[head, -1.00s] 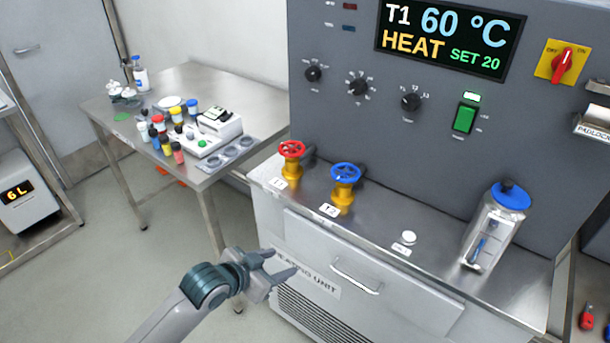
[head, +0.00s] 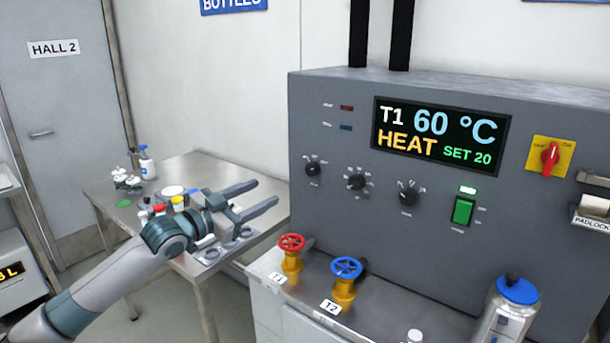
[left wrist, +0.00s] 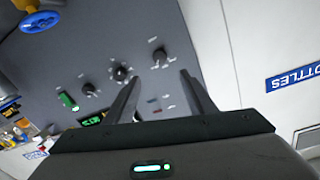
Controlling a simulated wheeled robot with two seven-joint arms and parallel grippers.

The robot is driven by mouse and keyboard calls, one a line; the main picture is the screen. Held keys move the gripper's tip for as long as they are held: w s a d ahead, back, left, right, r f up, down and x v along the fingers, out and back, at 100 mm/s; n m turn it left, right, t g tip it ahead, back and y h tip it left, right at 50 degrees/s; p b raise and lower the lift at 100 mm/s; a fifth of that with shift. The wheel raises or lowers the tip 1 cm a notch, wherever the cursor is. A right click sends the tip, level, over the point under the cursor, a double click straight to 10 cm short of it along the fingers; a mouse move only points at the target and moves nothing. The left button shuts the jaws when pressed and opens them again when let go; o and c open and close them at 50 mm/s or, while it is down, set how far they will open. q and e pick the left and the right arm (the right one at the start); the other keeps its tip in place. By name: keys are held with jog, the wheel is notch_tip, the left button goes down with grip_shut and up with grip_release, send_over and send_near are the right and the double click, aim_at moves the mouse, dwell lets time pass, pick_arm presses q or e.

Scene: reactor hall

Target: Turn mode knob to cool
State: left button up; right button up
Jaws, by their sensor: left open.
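The heating unit's grey panel (head: 330,110) carries three black knobs in a row: a left knob (head: 312,169), a middle knob (head: 357,182) and a right knob (head: 407,196). Their labels are too small to read, so I cannot tell which is the mode knob. The display (head: 440,135) reads T1 60 °C, HEAT, SET 20. My left gripper (head: 263,195) is open and empty, left of the panel and pointing toward it. In the left wrist view a knob (left wrist: 160,56) shows between the open fingers, with another knob (left wrist: 121,73) beside it. My right gripper is not in view.
Red (head: 291,244) and blue (head: 346,268) valve wheels stand on the ledge below the knobs. A green switch (head: 463,211) and a red rotary switch (head: 550,157) are further right. A steel table (head: 200,165) with bottles and small items lies behind my left arm.

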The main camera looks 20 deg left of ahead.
aim_at(309, 172)
pick_arm(q)
jog(key=shift+w, duration=0.1)
jog(key=p+x, duration=0.5)
jog(key=x, duration=1)
jog(key=shift+d, duration=0.1)
jog(key=shift+p+x, duration=0.4)
jog(key=shift+x, duration=0.7)
jog(key=shift+f, duration=0.1)
jog(key=c, duration=1)
